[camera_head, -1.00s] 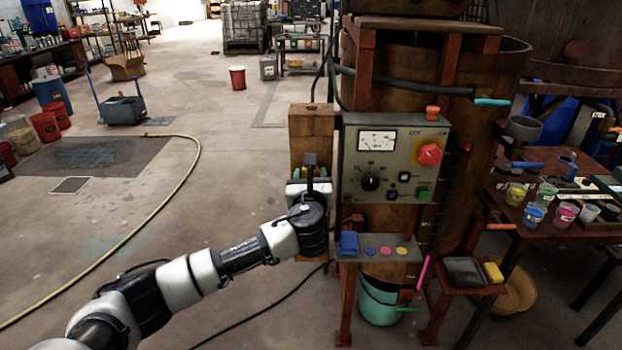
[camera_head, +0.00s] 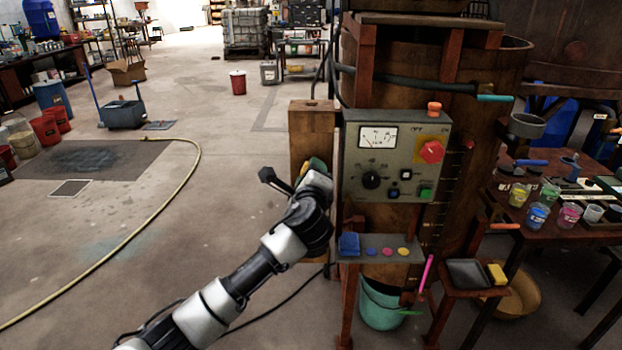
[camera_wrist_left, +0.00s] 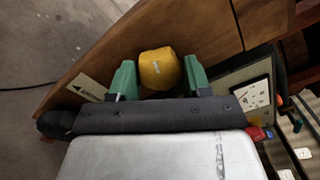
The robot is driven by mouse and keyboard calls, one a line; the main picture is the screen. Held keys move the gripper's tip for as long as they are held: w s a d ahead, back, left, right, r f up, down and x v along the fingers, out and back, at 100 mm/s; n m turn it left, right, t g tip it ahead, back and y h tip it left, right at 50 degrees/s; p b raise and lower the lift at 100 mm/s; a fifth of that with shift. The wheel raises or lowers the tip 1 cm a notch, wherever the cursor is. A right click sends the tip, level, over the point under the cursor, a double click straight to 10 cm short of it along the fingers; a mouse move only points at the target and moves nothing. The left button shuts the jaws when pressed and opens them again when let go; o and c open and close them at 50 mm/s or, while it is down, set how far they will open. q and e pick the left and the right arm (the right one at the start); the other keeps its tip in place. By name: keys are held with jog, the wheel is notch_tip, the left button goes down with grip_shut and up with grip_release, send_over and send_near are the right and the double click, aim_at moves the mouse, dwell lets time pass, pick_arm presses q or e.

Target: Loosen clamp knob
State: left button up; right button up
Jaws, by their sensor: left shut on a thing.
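The clamp knob (camera_wrist_left: 158,66) is yellow, with a pale line on its face, and sits against a brown wooden post in the left wrist view. My left gripper (camera_wrist_left: 157,80) has a green finger on each side of it and is shut on it. In the head view my left gripper (camera_head: 313,170) is at the post (camera_head: 312,120) left of the control box, its wrist turned over; the knob is mostly hidden there. A white label (camera_wrist_left: 90,88) with a black arrow is on the post; its word is hard to read. My right gripper is not in view.
The grey control box (camera_head: 396,155), with a gauge and red knob, is close right of my gripper. A small shelf (camera_head: 380,247) with a blue cloth is below it. A teal bucket (camera_head: 380,308) stands underneath. A yellow hose (camera_head: 180,187) crosses the open floor at left.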

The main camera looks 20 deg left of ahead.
pick_arm(q)
jog(key=shift+f+n+b, duration=0.1)
jog(key=shift+n+b, duration=1.45)
jog(key=shift+n, duration=3.55)
jog(key=o, duration=0.9)
jog(key=b+v, duration=0.1)
jog(key=v, duration=0.9)
jog(key=shift+s+d, duration=0.1)
jog(key=shift+s, duration=0.3)
